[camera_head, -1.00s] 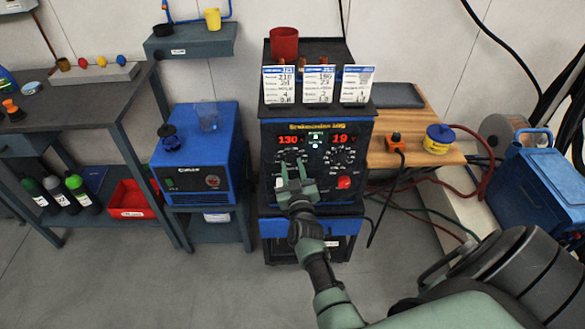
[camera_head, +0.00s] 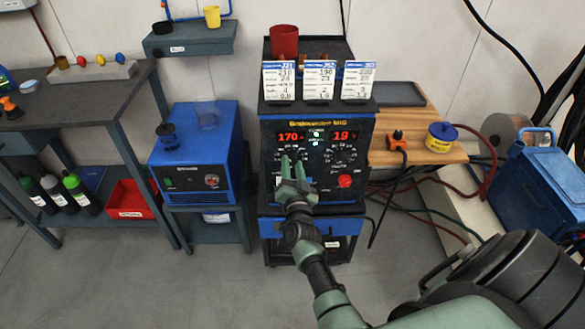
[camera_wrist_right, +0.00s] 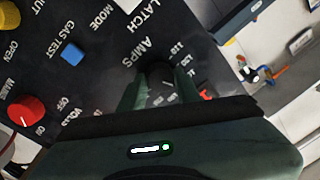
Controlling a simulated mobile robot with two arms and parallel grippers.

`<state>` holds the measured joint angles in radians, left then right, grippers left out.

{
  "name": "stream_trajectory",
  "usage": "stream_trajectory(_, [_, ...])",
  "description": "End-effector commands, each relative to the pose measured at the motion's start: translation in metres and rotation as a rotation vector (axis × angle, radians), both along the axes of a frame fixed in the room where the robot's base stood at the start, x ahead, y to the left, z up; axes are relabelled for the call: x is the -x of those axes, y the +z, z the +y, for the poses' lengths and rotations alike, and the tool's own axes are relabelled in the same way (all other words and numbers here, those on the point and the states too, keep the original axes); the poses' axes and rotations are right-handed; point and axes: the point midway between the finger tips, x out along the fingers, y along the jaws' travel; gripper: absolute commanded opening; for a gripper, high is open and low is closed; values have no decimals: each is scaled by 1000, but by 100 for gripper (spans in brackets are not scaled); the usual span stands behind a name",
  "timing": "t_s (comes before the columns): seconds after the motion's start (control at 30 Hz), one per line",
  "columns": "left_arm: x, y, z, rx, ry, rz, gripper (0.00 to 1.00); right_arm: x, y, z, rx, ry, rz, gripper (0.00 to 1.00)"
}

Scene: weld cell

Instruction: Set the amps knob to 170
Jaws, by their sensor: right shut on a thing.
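The welder (camera_head: 318,128) stands in the middle of the head view, with two red displays on its black front panel. Its left amps display (camera_head: 290,137) reads 170 and its right one reads 19. My right gripper (camera_head: 292,170) reaches up to the left side of the panel, over the amps knob. In the right wrist view the dark amps knob (camera_wrist_right: 160,74) sits between the green fingers, under the AMPS label. The fingers are shut on the knob. Its pointer is mostly hidden by the gripper. My left gripper is in neither view.
A red knob (camera_head: 344,181) is right of my gripper on the panel. Cards (camera_head: 319,82) and a red cup (camera_head: 284,43) stand on top. A blue box (camera_head: 198,150) is at left, and a wooden table (camera_head: 420,140) at right.

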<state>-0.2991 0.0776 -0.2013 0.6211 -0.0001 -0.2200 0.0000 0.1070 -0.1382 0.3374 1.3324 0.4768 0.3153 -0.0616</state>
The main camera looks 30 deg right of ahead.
Motion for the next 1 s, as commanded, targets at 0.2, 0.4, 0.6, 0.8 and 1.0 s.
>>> stream_trajectory(0.2, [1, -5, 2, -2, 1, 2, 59, -1, 0, 1, -105, 1, -65, 0])
stream_trajectory(0.4, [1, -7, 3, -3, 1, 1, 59, -1, 0, 1, -160, 2, -99, 0])
stream_trajectory(0.6, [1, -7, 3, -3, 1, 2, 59, -2, 1, 1, -178, 3, -111, 0])
stream_trajectory(0.8, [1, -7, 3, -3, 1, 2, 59, -2, 1, 2, -181, 3, -112, 0])
stream_trajectory(1.0, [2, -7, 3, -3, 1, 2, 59, -2, 1, 2, -180, 3, -112, 44])
